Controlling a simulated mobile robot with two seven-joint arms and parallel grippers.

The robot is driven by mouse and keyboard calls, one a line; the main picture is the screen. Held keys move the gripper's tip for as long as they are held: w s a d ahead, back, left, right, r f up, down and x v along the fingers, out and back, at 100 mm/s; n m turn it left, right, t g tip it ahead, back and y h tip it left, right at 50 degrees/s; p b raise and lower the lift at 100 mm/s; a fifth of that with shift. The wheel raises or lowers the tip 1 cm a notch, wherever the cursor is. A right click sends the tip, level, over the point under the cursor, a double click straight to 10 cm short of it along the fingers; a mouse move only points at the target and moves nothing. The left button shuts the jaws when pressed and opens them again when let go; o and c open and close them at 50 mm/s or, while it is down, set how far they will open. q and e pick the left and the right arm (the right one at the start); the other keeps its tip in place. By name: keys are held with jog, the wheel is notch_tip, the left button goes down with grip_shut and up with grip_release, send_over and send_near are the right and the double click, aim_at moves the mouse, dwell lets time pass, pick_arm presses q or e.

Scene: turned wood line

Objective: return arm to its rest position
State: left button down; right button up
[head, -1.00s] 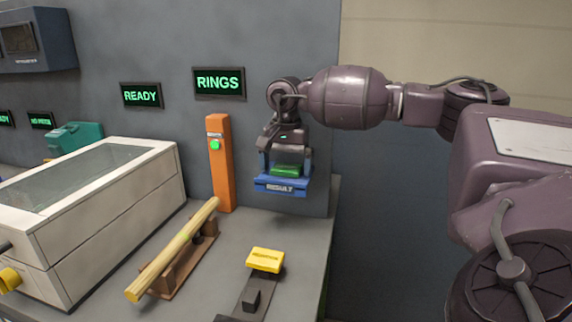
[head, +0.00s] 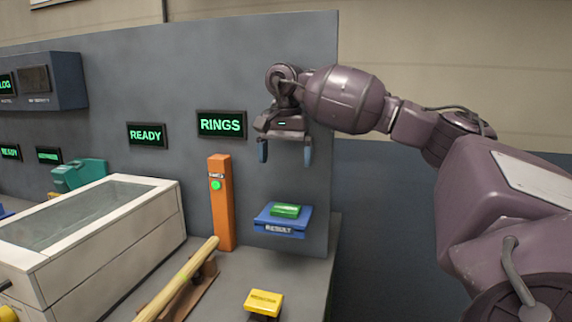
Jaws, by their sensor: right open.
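My right gripper (head: 285,150) is in the middle of the head view, pointing down with its two blue-tipped fingers apart and nothing between them. It hangs in front of the grey panel, above the blue shelf marked RESULT (head: 283,229). A small green block (head: 286,210) lies on that shelf, clear of the fingers. My right arm (head: 345,98) reaches in from the right side. My left gripper does not show.
An orange post (head: 221,205) with a green light stands left of the shelf. A wooden rod (head: 178,280) lies on a brown cradle. A yellow block (head: 263,302), a white glass-topped box (head: 95,240) and a RINGS sign (head: 221,125) also show. The space right of the panel looks clear.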

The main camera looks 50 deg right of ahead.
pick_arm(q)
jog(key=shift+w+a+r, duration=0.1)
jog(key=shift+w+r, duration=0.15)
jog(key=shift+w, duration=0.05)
